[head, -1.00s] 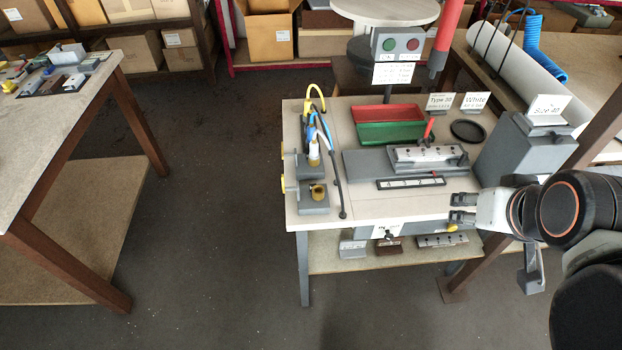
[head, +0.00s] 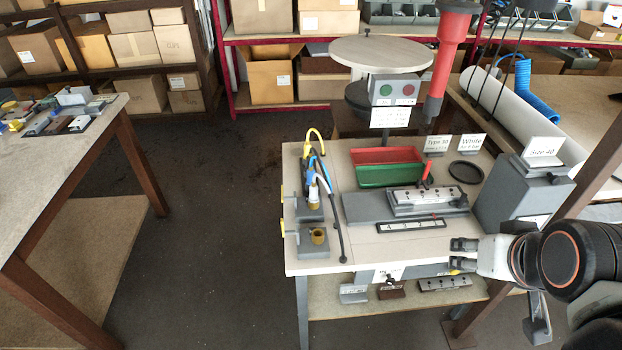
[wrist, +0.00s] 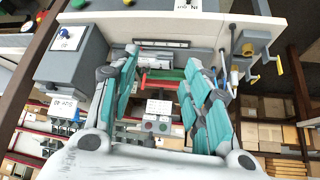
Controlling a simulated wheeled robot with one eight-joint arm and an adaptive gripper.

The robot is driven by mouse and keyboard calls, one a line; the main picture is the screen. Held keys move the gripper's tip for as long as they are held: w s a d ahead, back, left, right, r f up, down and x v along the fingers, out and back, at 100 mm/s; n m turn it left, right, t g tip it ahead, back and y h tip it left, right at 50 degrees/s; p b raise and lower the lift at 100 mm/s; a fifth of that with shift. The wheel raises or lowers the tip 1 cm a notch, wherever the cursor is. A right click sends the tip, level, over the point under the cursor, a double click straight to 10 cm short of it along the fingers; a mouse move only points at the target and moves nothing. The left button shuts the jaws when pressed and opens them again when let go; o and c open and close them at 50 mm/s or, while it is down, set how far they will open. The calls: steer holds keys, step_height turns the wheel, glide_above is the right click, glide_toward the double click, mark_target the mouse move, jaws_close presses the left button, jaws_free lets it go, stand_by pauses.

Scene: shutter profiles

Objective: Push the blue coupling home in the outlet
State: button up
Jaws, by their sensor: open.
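Whether this coupling is fully seated cannot be told. In front of it, a brass outlet (head: 318,236) sits on another grey block, with nothing seen in it. My gripper (head: 464,254) is open and empty at the front right of the bench, well to the right of the coupling and outlet. Its teal-padded fingers (wrist: 160,95) are spread wide in the wrist view.
A red and green bin (head: 390,177), a grey fixture (head: 425,200) and a grey box (head: 515,195) fill the bench. The front strip of bench is mostly clear.

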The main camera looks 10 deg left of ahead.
steer(key=w+a+r+m+y, duration=0.25)
steer(key=w+a+m, duration=0.45)
steer(key=w, duration=0.5)
steer(key=m+y, duration=0.9)
steer(key=m, duration=0.8)
glide_above(311, 166)
steer(key=s+d, duration=0.6)
steer(key=d, duration=0.5)
step_height(311, 166, down, 18)
steer(key=r, duration=0.1)
steer(key=shift+g, duration=0.4)
steer(key=b+x, duration=0.3)
steer(key=x, duration=1.1)
steer(key=shift+s+f, duration=0.1)
steer(key=shift+f, duration=0.05)
steer(key=shift+d, duration=0.1)
jaws_close()
